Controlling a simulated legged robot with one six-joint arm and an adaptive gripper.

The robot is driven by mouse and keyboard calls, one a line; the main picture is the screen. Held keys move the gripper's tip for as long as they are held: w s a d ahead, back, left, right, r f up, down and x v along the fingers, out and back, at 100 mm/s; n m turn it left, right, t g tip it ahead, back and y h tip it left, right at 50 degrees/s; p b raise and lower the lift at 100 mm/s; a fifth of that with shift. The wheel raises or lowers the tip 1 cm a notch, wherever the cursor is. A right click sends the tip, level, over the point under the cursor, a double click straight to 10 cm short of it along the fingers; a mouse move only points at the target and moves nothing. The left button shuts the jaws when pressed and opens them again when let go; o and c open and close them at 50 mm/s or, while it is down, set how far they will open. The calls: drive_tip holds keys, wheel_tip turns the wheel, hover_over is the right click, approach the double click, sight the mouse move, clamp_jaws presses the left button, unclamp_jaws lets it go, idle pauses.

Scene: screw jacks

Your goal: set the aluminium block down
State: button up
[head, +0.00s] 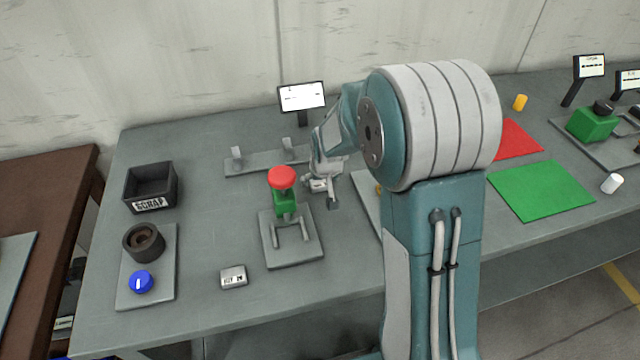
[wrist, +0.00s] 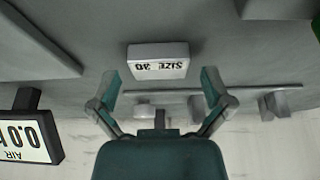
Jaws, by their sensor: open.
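A small light grey block with dark lettering (head: 233,277) sits on the grey bench in the head view, in front and left of the red-topped green jack; it looks like the aluminium block. My gripper (head: 320,190) is behind and right of the jack, partly hidden by my arm. In the wrist view its fingers (wrist: 160,82) are spread with nothing between the tips. A grey block marked SIZE 30 (wrist: 158,62) shows upside down beyond them, apart from both. I cannot tell whether it is the same block.
The green jack with the red top (head: 283,195) stands on a grey plate. A display (head: 302,97) and a low rack with two posts (head: 262,163) are at the back. A scrap bin (head: 151,187) is left. Green (head: 540,190) and red (head: 515,140) mats lie right.

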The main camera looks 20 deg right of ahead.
drive_tip(key=shift+w+f, duration=0.1)
drive_tip(key=shift+f, duration=0.15)
drive_tip(key=c, duration=1.2)
